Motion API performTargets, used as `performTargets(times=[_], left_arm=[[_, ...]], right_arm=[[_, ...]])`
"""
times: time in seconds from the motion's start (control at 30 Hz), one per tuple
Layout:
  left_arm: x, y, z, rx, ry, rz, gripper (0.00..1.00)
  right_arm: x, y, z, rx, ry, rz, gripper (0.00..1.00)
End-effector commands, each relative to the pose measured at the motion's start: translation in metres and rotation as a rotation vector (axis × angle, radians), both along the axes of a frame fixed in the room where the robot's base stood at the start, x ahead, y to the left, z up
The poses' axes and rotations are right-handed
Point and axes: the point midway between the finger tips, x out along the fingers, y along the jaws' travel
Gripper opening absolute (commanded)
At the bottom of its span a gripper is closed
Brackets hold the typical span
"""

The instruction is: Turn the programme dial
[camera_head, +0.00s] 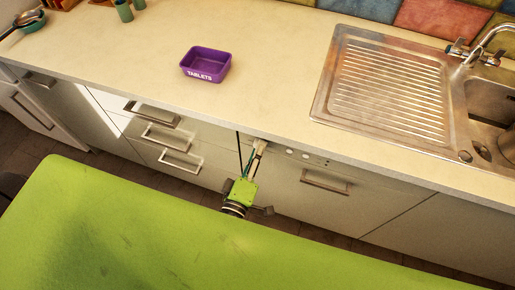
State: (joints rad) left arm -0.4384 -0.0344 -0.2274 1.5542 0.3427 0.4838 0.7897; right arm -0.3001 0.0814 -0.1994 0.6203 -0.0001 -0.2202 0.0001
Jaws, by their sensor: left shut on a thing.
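The dishwasher front (345,200) is built in under the worktop, with a control strip (314,159) along its top edge and a bar handle (325,181) below. My left gripper (259,146) reaches up to the left end of this strip, just under the worktop edge. Its fingers are shut on the programme dial, which they mostly hide; its pointer and setting cannot be read. Several small buttons show on the strip to the right of the fingers. My right gripper is not in view.
A purple box marked TABLETS (206,64) stands on the worktop (270,75). A sink with a ribbed drainer (390,80) is at the right. Closed drawers (170,140) are left of the dishwasher. Green cups (124,10) and a pan (28,18) are far left.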

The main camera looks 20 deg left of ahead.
Motion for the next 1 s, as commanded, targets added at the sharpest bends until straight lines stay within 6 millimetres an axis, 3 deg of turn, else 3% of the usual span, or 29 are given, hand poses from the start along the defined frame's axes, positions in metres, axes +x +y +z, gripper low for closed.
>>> performTargets(times=[1.0], left_arm=[[0.0, 0.002, -0.003, 0.947, -0.03, -0.001, 0.04]], right_arm=[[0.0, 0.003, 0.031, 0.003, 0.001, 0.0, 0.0]])
